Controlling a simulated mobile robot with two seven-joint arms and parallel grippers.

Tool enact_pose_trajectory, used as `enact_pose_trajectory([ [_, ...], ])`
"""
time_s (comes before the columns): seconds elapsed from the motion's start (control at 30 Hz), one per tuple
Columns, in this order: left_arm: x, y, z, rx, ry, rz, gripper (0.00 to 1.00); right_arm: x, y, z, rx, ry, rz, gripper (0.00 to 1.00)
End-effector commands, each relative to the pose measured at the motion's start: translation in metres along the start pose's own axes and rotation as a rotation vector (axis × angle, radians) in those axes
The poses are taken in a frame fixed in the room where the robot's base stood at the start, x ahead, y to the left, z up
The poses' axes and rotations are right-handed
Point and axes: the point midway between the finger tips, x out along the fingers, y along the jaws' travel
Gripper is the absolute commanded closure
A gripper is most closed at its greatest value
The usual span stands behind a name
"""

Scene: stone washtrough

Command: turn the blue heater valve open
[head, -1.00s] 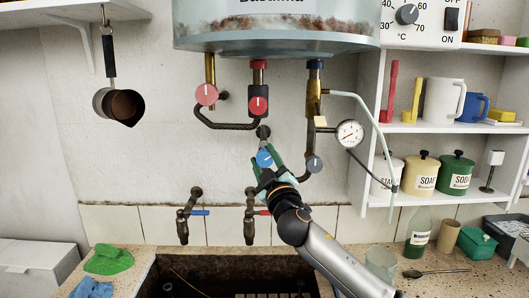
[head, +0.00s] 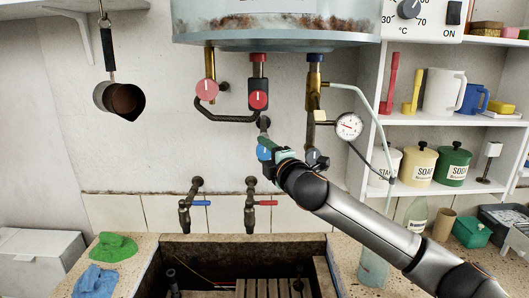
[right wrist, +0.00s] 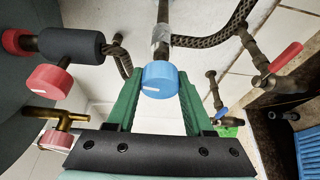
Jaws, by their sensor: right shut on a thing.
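The blue heater valve (head: 264,153) is a round blue knob on the pipework below the heater tank, left of a dark grey knob. My right gripper (head: 269,146) reaches it from the lower right, its green fingers at the knob. In the right wrist view, the blue knob (right wrist: 160,78) sits between the tips of the two green fingers of my right gripper (right wrist: 159,90), which is shut on it. A short white mark shows on the knob's face there. In the head view the gripper hides part of the knob. My left gripper is not in view.
Red-knobbed valves (head: 258,99) and a pink-red knob (head: 207,90) are above left. A pressure gauge (head: 349,125) hangs close on the right. Two taps (head: 250,205) are below, over the stone trough (head: 240,242). Shelves (head: 400,127) with jars stand right.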

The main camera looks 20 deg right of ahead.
Motion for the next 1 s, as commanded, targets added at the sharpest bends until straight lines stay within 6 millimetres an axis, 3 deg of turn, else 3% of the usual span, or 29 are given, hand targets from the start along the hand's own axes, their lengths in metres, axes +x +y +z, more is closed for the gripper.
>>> enact_pose_trajectory([
  [0.33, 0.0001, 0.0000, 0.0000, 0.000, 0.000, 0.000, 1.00, 0.0001, -0.0004, 0.0002, -0.122, -0.001, -0.050, 1.00],
  [0.87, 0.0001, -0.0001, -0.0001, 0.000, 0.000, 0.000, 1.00, 0.0002, -0.0010, 0.0005, -0.141, -0.002, -0.058, 1.00],
  [0.9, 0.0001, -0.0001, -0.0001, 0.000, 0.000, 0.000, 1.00, 0.0002, -0.0010, 0.0005, -0.141, -0.002, -0.058, 0.44],
  [1.0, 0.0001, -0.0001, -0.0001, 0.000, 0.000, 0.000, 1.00, 0.0002, -0.0008, 0.0004, -0.140, -0.002, -0.058, 0.32],
])
